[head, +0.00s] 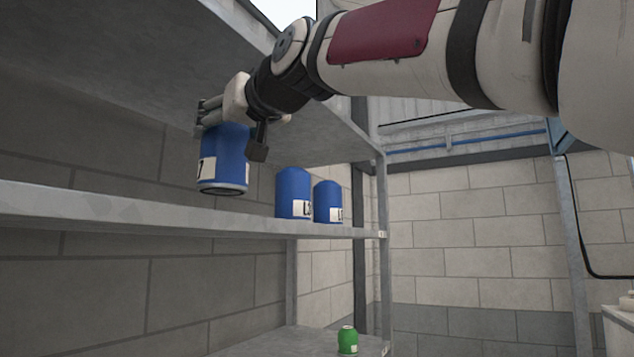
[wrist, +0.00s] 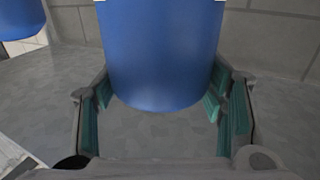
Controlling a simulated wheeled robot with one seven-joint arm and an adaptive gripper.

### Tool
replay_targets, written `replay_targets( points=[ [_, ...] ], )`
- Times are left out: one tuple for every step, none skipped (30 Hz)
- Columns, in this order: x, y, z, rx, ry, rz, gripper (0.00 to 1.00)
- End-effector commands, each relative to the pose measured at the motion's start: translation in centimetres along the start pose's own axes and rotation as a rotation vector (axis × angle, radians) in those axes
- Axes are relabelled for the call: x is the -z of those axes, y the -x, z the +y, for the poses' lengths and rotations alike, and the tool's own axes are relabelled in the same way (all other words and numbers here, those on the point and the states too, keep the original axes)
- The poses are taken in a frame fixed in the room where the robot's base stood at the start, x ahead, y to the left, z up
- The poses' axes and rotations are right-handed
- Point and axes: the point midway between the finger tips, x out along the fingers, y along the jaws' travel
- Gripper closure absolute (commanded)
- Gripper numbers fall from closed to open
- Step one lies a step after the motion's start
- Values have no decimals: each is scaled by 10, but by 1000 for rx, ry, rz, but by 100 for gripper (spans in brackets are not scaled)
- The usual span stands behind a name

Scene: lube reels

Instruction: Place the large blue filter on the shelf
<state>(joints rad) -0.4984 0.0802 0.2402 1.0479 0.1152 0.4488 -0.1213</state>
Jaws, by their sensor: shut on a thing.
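The large blue filter (head: 223,160), with a white label and a dark rim at its base, hangs upright from my gripper (head: 230,128) in the head view. Its base is over the middle shelf (head: 130,207), seemingly a little above the board. In the wrist view the blue filter (wrist: 160,50) fills the space between the green-padded fingers of my gripper (wrist: 165,105), which is shut on it. The far side of the filter and part of the grip are hidden.
Two other blue filters (head: 293,193) (head: 328,201) stand on the same shelf to the right. A green filter (head: 347,340) stands on the lower shelf. The upper shelf (head: 180,60) hangs close above my gripper. A metal post (head: 383,230) marks the shelf's right end.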

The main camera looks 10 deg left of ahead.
Motion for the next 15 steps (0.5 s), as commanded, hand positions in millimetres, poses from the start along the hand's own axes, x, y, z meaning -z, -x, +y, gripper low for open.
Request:
replay_targets(
  points=[
    [1, -2, 2, -1, 0, 3, 87],
    [1, -4, 4, -1, 0, 3, 87],
    [0, -9, 6, -2, 1, 2, 87],
    [-3, -7, 5, 0, 1, 2, 87],
    [-7, -7, 5, 0, 0, 3, 87],
    [-12, -7, 5, 0, 1, 2, 87],
    [-16, -7, 5, 0, 1, 2, 87],
    [-19, -6, 5, -1, 2, 3, 87],
    [-24, -7, 5, 0, 1, 1, 87],
    [-27, -7, 5, 0, 0, 2, 87],
    [-30, -7, 5, 0, 1, 2, 87],
    [-32, -7, 5, -1, 1, 3, 87],
    [-33, -7, 5, -1, 1, 3, 87],
    [-34, -6, 5, -1, 1, 3, 87],
    [-35, -6, 5, -1, 1, 4, 87]
  ],
)
